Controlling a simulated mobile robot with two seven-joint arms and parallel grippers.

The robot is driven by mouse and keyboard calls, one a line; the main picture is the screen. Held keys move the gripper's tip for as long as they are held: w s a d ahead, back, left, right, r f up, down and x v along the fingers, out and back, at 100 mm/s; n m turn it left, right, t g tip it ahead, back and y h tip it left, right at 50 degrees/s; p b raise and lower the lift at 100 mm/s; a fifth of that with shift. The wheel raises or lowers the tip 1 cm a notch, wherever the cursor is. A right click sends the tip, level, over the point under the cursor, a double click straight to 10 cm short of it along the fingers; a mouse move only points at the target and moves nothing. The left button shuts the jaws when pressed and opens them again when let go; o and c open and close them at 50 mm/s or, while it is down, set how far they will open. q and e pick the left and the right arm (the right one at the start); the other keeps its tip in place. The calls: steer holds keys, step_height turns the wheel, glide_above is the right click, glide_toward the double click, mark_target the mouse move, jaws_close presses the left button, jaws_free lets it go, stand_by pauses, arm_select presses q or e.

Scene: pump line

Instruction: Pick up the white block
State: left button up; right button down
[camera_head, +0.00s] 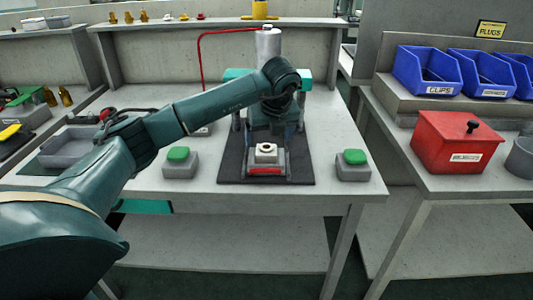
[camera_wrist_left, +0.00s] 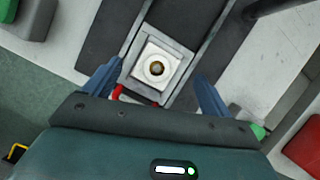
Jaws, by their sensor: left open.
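The white block (camera_head: 266,152) sits in a grey fixture on a dark mat on the middle bench. In the left wrist view the white block (camera_wrist_left: 142,68) shows from above, square, with a round brass-coloured centre, inside a grey frame. My left gripper (camera_wrist_left: 158,72) is open, its two blue fingers on either side of the block and apart from it. In the head view my left gripper (camera_head: 283,115) hangs over the fixture, its fingertips hard to make out against the press. My right gripper is not in view.
Green-topped button boxes stand left (camera_head: 178,164) and right (camera_head: 353,166) of the dark mat (camera_head: 230,168). A press with a grey cylinder (camera_head: 268,44) rises behind the fixture. A red bar (camera_head: 265,171) lies at the fixture's front. A red box (camera_head: 455,143) and blue bins are at right.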

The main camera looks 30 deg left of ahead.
mark_target(267, 146)
arm_select(q)
steer(key=shift+x, duration=1.55)
steer(key=shift+s, duration=0.1)
steer(key=shift+c, duration=0.3)
